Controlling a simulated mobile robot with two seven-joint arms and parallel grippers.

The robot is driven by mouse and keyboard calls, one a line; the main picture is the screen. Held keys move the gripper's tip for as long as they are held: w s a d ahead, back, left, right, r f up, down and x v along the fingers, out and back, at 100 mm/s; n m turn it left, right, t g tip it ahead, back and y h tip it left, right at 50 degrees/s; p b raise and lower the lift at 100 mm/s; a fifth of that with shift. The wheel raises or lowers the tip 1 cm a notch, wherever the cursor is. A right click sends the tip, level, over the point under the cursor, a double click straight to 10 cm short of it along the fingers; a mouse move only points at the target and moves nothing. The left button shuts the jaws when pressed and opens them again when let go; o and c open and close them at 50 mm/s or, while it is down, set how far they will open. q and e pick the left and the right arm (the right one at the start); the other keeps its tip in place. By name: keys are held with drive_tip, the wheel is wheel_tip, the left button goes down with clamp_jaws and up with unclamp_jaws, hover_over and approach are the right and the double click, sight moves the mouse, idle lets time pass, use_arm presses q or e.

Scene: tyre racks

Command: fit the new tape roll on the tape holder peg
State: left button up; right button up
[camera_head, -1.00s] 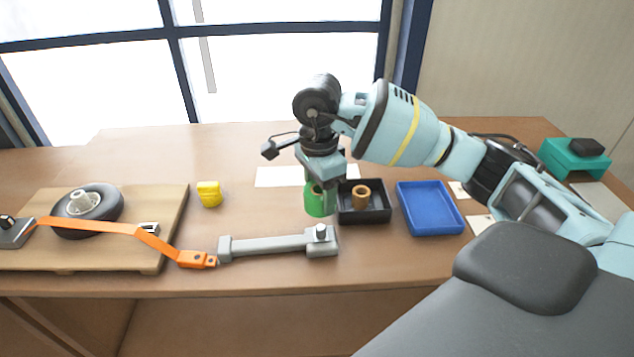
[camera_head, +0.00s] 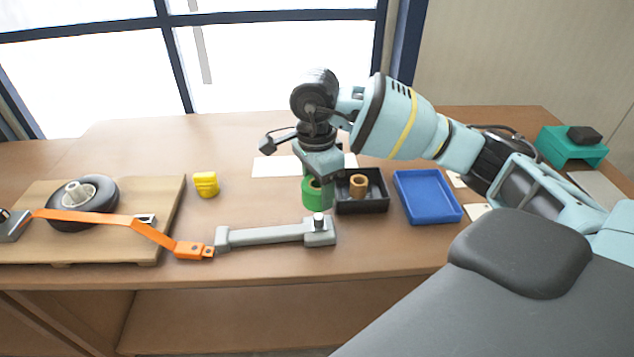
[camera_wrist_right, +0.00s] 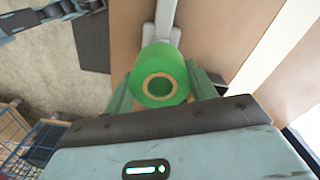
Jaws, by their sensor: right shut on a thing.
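The new tape roll is a green ring with a tan core (camera_head: 310,195). My right gripper (camera_head: 319,190) is shut on it, and holds it just behind the peg in the head view. In the right wrist view the roll (camera_wrist_right: 180,68) sits between the two fingers (camera_wrist_right: 163,85), its hole facing the camera. The grey tape holder (camera_head: 265,234) lies on the table with its short upright peg (camera_head: 318,219) at the right end. The peg is bare and apart from the roll. In the wrist view part of the holder (camera_wrist_right: 166,18) shows beyond the roll. My left gripper is out of view.
A black tray (camera_head: 372,207) with a brown ring (camera_head: 358,185) stands right beside the roll. A blue tray (camera_head: 428,197) is farther right. A yellow object (camera_head: 206,184) and a wooden board (camera_head: 100,250) with a wheel (camera_head: 95,205) and orange strap (camera_head: 95,216) lie left.

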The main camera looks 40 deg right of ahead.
sight(318, 216)
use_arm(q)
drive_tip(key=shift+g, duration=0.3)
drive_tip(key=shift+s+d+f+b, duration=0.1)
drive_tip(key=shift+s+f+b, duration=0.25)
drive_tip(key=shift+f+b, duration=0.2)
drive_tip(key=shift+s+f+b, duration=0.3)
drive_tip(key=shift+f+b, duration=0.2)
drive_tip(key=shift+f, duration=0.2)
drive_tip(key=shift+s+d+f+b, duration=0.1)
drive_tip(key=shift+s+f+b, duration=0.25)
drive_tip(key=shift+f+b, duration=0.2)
use_arm(e)
drive_tip(key=shift+f, duration=3.9)
drive_tip(key=o, duration=1.5)
drive_tip(key=shift+r, duration=0.1)
drive_tip(key=shift+r+p, duration=0.5)
drive_tip(key=shift+r, duration=0.3)
wheel_tip(318, 216, up, 4)
drive_tip(key=shift+r+p, duration=0.2)
drive_tip(key=shift+p, duration=0.8)
use_arm(q)
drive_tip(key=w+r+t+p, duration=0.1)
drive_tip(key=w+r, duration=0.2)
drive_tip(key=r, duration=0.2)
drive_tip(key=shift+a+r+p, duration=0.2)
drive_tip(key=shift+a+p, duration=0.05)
drive_tip(key=shift+p, duration=0.05)
use_arm(e)
drive_tip(key=shift+r, duration=1.9)
